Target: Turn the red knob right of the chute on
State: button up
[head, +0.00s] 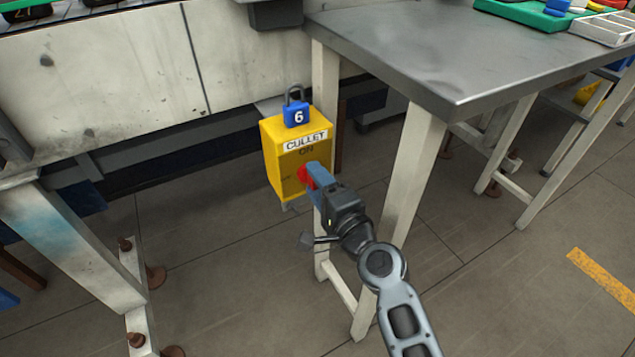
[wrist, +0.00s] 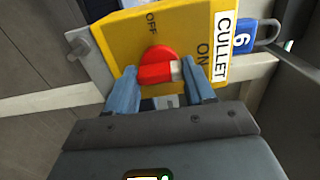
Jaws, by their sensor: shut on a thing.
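The red knob (head: 304,176) is on the front of a yellow box (head: 287,160) labelled CULLET. My gripper (head: 313,174) is at the knob and partly covers it in the head view. In the wrist view, the fingers of my gripper (wrist: 159,72) are on either side of the knob (wrist: 155,62), shut on it.
A blue padlock (head: 296,115) marked 6 sits on the box top. A grey metal table (head: 465,60) stands close on the right, its leg (head: 411,175) beside my arm. A pale machine panel (head: 110,65) is on the left. Open floor lies in front.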

jog(key=shift+f, duration=0.1)
jog(key=o, duration=1)
jog(key=shift+o, duration=0.2)
jog(key=v, duration=0.7)
jog(key=shift+s+d, duration=0.25)
jog(key=shift+s, duration=0.1)
